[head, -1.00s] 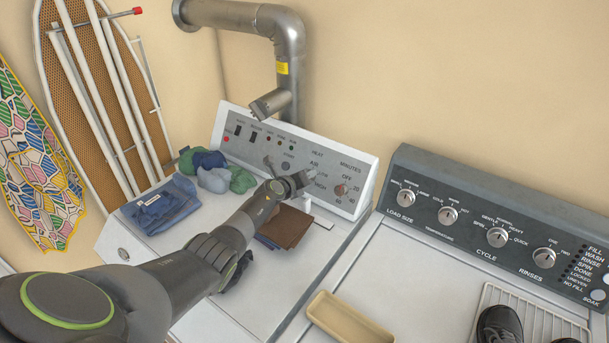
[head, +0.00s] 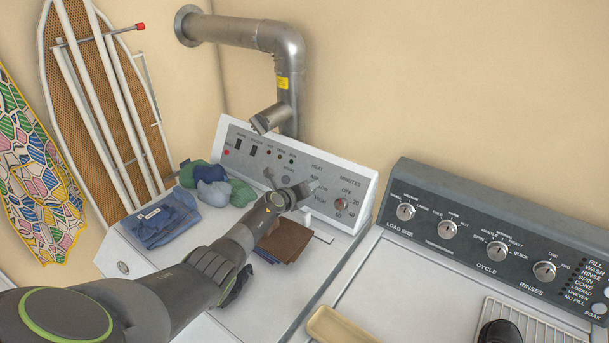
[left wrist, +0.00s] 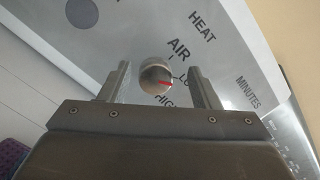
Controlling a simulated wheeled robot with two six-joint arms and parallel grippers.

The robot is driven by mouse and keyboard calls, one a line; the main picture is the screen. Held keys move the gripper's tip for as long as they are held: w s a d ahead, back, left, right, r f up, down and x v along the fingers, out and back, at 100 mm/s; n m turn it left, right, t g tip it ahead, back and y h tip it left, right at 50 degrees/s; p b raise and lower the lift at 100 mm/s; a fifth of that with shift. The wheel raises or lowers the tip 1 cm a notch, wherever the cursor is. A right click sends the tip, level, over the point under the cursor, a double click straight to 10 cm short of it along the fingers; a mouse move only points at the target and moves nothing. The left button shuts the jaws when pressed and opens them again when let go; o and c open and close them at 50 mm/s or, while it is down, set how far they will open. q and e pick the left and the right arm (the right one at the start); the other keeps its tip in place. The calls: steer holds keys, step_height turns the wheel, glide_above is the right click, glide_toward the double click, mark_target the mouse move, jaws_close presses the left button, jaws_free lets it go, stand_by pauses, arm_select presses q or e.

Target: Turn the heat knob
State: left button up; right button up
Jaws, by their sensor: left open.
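The heat knob (left wrist: 157,78) is a round silver knob with a red pointer mark, on the dryer's grey control panel (head: 238,136). In the left wrist view its pointer aims to the right, near the LOW label, with AIR above and HIGH below. My left gripper (head: 291,182) is at the panel front, below the HEAT label. In the left wrist view the open fingers (left wrist: 160,70) stand on either side of the knob, with gaps visible on both sides. In the head view the gripper hides the knob. My right gripper is not in view.
The minutes knob (head: 341,205) is right of the heat knob. Socks (head: 212,193), a blue folded garment (head: 160,220) and brown cloth (head: 285,241) lie on the dryer top. The washer panel (head: 480,225), with several knobs, a tan tray (head: 340,326) and a wire rack (head: 530,318) are at right.

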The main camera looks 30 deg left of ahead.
arm_select(q)
step_height(320, 180, up, 9)
steer(key=p, duration=0.2)
stand_by(0.5)
steer(key=shift+s, duration=0.1)
stand_by(0.4)
